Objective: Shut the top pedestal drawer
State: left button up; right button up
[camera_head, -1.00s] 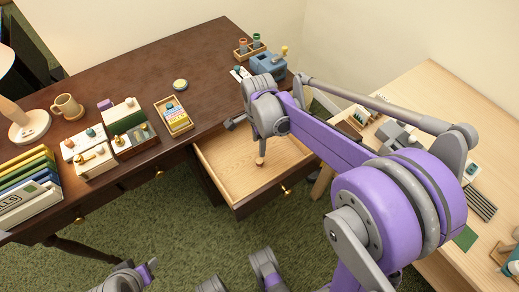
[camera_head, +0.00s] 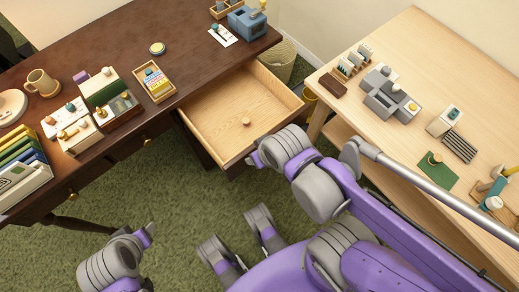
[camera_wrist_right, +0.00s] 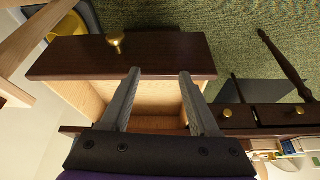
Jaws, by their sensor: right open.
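The open pedestal drawer (camera_head: 205,119) juts from the right end of the dark desk (camera_head: 105,48). Its inside is pale wood, with a small round wooden piece (camera_head: 246,121) in it. In the right wrist view the dark drawer front (camera_wrist_right: 175,55) carries a brass knob (camera_wrist_right: 116,43). My right gripper (camera_head: 257,159) is at the drawer's front right; the wrist view shows its two fingers (camera_wrist_right: 160,73) apart and empty, overlapping the drawer. Contact with the drawer cannot be told. My left gripper (camera_head: 148,232) is low at the left, over the carpet; its jaws are unclear.
A pale wood table (camera_head: 435,65) with several items stands right of the drawer. A waste bin (camera_head: 279,63) stands behind the drawer, between desk and table. Several small boxes, a mug (camera_head: 40,82) and folders (camera_head: 20,165) sit on the desk.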

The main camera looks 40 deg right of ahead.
aim_at(233, 104)
jog(key=k+l+z, duration=0.15)
jog(key=z, duration=0.25)
jog(key=l+z, duration=0.25)
jog(key=z, duration=0.2)
jog(key=k+j+z, duration=0.15)
jog(key=j, duration=0.2)
jog(key=k+j+z, duration=0.1)
jog(key=j, duration=0.2)
